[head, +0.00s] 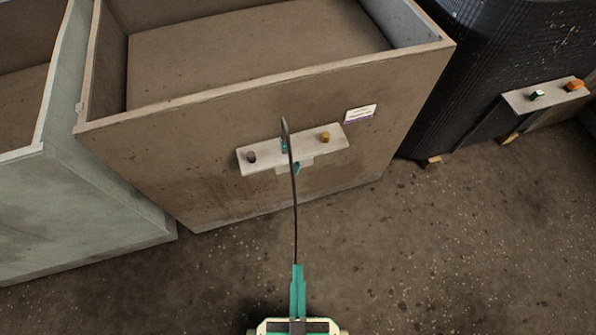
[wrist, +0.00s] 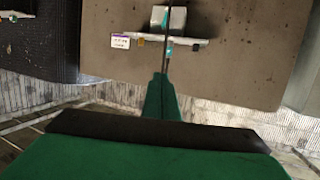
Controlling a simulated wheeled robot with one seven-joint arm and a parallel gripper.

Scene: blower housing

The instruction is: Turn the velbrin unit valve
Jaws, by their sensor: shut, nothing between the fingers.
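A brown open-topped housing (head: 230,120) stands ahead with a pale control bar (head: 262,160) on its front. The label (head: 360,114) is too small to read, so I cannot tell which part is the velbrin valve. My gripper (head: 298,268) is green and shut, below the bar in the head view; its fingers (wrist: 162,80) also show in the wrist view. A thin dark rod (head: 295,215) runs from the fingertips up across the bar's middle.
A pale grey open bin (head: 70,200) stands close at left. A black ribbed unit (head: 480,70) at right carries another bar (head: 550,95) with a green and an orange knob. Speckled floor (head: 430,240) in front is clear.

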